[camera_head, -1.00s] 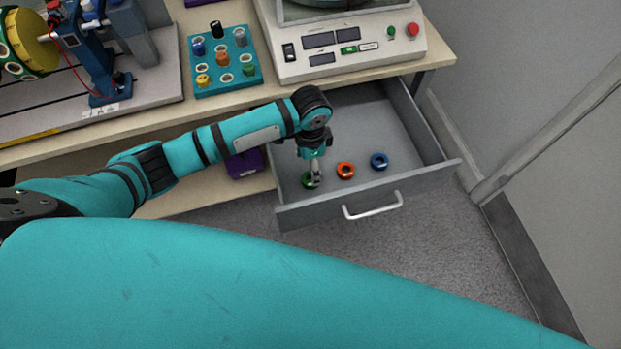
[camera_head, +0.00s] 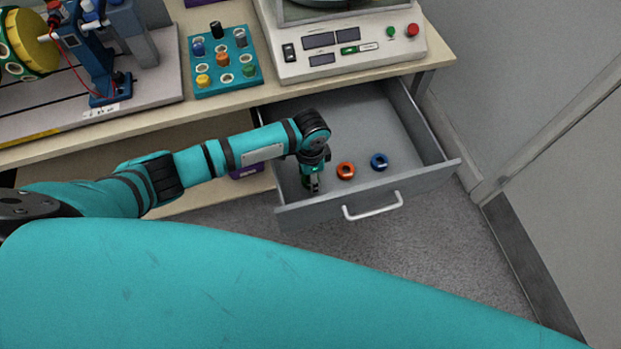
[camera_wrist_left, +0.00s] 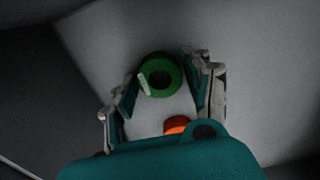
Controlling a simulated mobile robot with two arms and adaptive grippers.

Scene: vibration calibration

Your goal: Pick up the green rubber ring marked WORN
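The green ring (camera_wrist_left: 165,60) lies on the drawer floor in the left wrist view, with a pale label on its left side; the lettering is too small to read. My left gripper (camera_wrist_left: 161,72) is open, with a finger on each side of the ring and small gaps showing. In the head view my left gripper (camera_head: 312,188) points down into the open drawer near its front left corner and hides most or all of the green ring. My right gripper is not in view.
An orange ring (camera_head: 346,178) and a blue ring (camera_head: 379,167) lie to the right in the grey drawer (camera_head: 370,122). The orange ring (camera_wrist_left: 177,124) also shows near the gripper in the wrist view. The drawer's front wall (camera_head: 318,208) is close to the gripper.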

